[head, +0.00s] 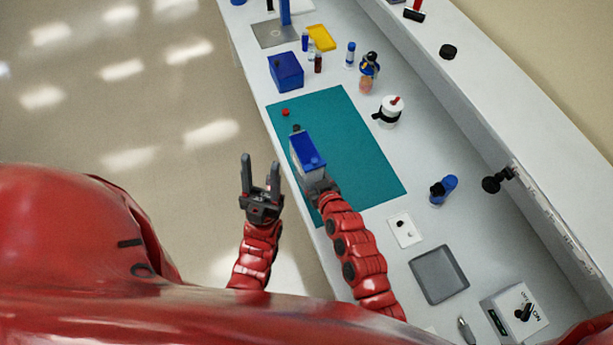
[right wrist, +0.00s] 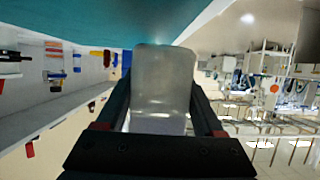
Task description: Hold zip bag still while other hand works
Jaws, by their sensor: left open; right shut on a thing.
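The zip bag (head: 306,152) has a blue upper face and a pale grey side in the head view. It is over the near-left edge of the teal mat (head: 352,155). In the right wrist view the bag (right wrist: 163,82) is cloudy and translucent between two dark fingers. My right gripper (head: 314,181) is shut on it. My left gripper (head: 260,162) is open and empty, fingers pointing up the picture. It is left of the bag, apart from it, over the floor beside the bench edge.
A small red item (head: 285,112) lies on the mat near a blue box (head: 286,72). A white container (head: 391,110), small bottles and a yellow tray (head: 321,38) stand farther along. A grey tray (head: 438,275) and a white switch box (head: 515,312) are at lower right. Much of the mat is clear.

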